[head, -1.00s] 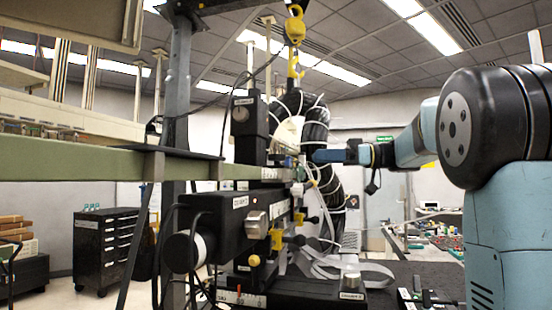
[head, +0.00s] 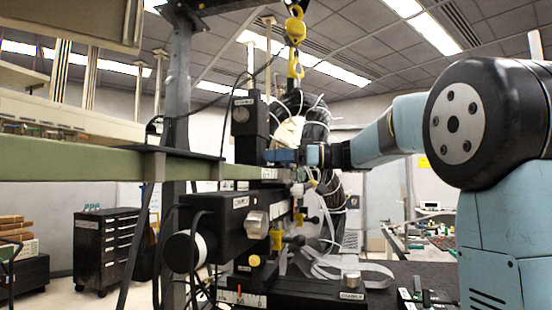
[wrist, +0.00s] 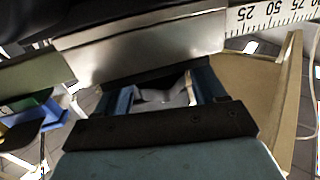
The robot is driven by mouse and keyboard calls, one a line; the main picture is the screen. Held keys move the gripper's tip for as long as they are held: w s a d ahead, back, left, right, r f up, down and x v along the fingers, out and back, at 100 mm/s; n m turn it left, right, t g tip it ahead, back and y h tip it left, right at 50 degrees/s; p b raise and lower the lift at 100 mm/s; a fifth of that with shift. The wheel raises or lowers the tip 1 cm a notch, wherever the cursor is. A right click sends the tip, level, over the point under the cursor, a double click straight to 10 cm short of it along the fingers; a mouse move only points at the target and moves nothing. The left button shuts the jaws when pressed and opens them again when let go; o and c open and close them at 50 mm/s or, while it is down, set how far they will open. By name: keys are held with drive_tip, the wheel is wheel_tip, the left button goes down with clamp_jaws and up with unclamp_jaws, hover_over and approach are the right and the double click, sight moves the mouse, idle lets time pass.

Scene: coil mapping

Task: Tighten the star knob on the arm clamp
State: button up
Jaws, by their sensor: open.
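My gripper (head: 278,156) is at the end of my blue arm, level with the upper part of the black measuring rig (head: 238,212), beside its upright post (head: 250,125). In the wrist view my blue fingers (wrist: 163,88) stand apart with a gap between them and nothing clearly held. A silver metal block (wrist: 140,45) lies just beyond the fingertips; I cannot tell whether they touch it. I cannot pick out the star knob for certain. Small dark knobs (head: 299,218) and a silver knob (head: 257,224) show on the rig below my gripper.
A long green beam (head: 80,166) runs in from the left to the rig. A white scale (wrist: 272,14) and a tan panel (wrist: 262,88) lie close to the right finger. A thick black cable loop (head: 317,125) stands behind my gripper. A yellow hook (head: 295,28) hangs above.

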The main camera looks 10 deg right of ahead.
drive_tip(key=c, duration=1)
drive_tip(key=shift+o, duration=0.2)
drive_tip(key=shift+s+r+m+t, duration=0.1)
drive_tip(key=shift+m+t, duration=0.2)
drive_tip(key=shift+t, duration=0.2)
drive_tip(key=m+t+h, duration=0.1)
drive_tip(key=m+t, duration=0.1)
drive_tip(key=t, duration=0.1)
drive_tip(key=m+t+h, duration=0.3)
drive_tip(key=t, duration=0.1)
drive_tip(key=m+t+h, duration=0.5)
drive_tip(key=m+h, duration=0.1)
drive_tip(key=h, duration=0.1)
drive_tip(key=shift+t, duration=0.3)
drive_tip(key=shift+m+h, duration=0.3)
drive_tip(key=shift+h, duration=0.2)
